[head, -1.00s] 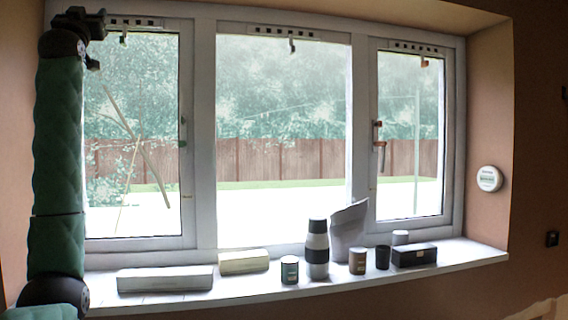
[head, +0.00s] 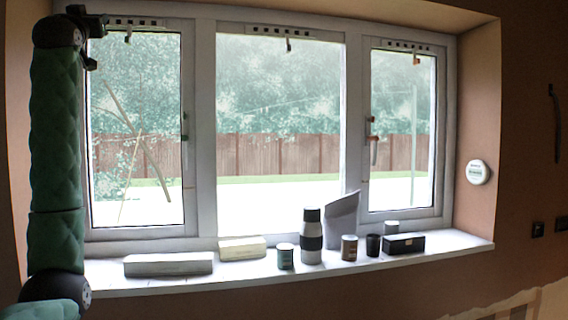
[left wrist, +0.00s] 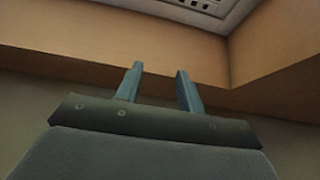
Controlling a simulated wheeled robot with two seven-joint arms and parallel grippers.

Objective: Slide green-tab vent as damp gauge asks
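Three slotted vents sit along the top of the window frame: left (head: 150,22), middle (head: 268,31) and right (head: 400,46). Each has a small hanging tab. The right tab (head: 416,59) looks orange-brown; the left tab (head: 128,37) and middle tab (head: 289,45) look dark, and I cannot tell which is green. The damp gauge, a round white disc (head: 478,172), is on the right reveal; its text is too small to read. My left gripper (left wrist: 160,70) is open and empty, raised by the upper left window corner. A slotted vent (left wrist: 200,3) shows beyond it. My right gripper is out of view.
The sill (head: 110,271) holds a long grey box (head: 168,264), a cream box (head: 242,248), a banded bottle (head: 311,236), several small tins and cups, a grey upright piece (head: 342,218) and a black box (head: 404,244).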

